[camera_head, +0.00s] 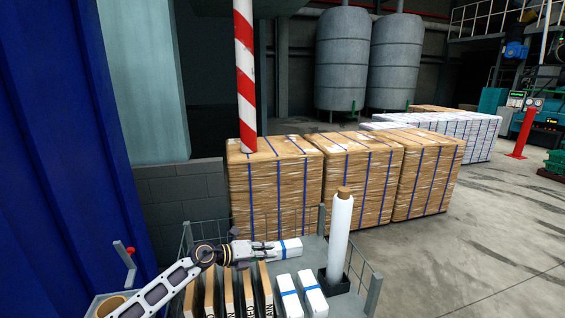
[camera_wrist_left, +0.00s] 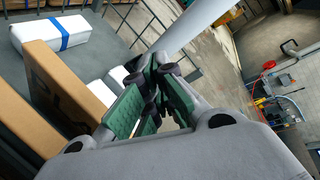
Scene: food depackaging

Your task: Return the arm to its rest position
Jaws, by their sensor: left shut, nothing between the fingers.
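My left arm comes in from the lower left in the head view, and its left gripper (camera_head: 268,250) is over the wire-sided cart. In the left wrist view the left gripper's green-padded fingers (camera_wrist_left: 152,97) are shut with nothing held between them. A white package with a blue band (camera_head: 288,249) lies on the cart just right of the fingertips in the head view. It also shows at the upper left of the left wrist view (camera_wrist_left: 58,34). My right gripper is in neither view.
The cart (camera_head: 374,292) also holds upright brown cardboard pieces (camera_head: 228,293), two more white packages (camera_head: 313,292) and a tall white roll (camera_head: 340,240) in a dark stand. Wrapped pallets (camera_head: 360,180) stand behind. A blue wall (camera_head: 60,150) is at the left. Open floor lies at the right.

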